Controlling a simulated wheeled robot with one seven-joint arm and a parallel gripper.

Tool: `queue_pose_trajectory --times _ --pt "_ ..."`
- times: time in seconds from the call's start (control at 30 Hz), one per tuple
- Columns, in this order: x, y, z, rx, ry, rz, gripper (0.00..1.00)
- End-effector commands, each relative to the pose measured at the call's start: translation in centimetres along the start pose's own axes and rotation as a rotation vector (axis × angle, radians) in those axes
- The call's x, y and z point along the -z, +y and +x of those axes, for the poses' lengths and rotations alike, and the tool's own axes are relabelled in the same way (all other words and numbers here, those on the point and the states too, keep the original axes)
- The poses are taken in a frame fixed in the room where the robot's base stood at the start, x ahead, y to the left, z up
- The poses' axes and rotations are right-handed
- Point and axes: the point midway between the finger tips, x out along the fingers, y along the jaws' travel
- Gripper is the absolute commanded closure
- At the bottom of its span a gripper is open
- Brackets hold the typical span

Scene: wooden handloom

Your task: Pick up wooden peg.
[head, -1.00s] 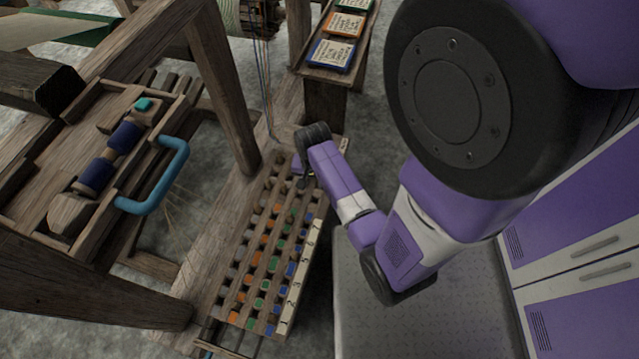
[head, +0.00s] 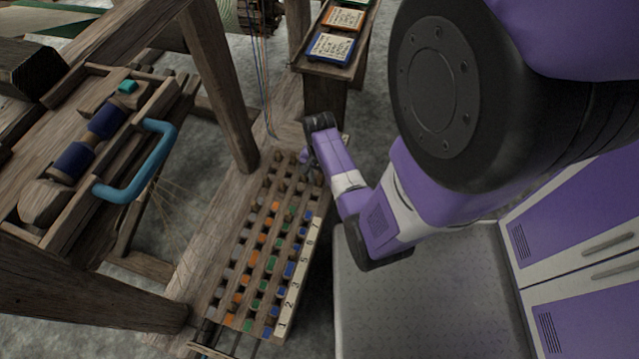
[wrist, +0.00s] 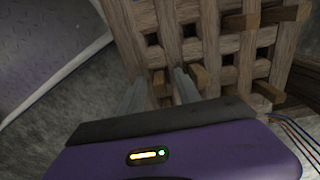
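Plain wooden pegs stand in the far end of a wooden peg board (head: 228,283). In the wrist view, one wooden peg (wrist: 160,84) shows between the fingertips of my gripper (wrist: 158,84), and another peg (wrist: 200,77) is just right of the right finger. My gripper is open, its two fingers apart with a gap around the peg. I cannot tell whether either finger touches it. In the head view my gripper (head: 310,166) is small and dark over the far right corner of the board, and the pegs under it are partly hidden.
Orange, green and blue pegs fill rows of the board beside a numbered strip (head: 298,275). The loom frame with a blue handle (head: 150,163) stands left. A narrow shelf with labelled cards (head: 332,46) is behind my gripper. More pegs (wrist: 268,92) stick out right in the wrist view.

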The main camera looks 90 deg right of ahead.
Motion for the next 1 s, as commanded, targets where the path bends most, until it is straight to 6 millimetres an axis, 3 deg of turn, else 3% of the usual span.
queue_pose_trajectory --times 0.2,0.4,0.43,0.77,1.0 --pt "0.0 0.0 0.0 0.000 0.001 0.000 0.60" --pt "0.0 0.0 0.0 0.000 0.000 -0.001 0.97" --pt "0.0 0.0 0.0 0.000 0.000 -0.001 1.00" --pt "0.0 0.0 -0.1 0.000 0.000 -0.001 1.00" --pt "0.0 -0.1 -3.3 0.001 0.002 -0.002 1.00"
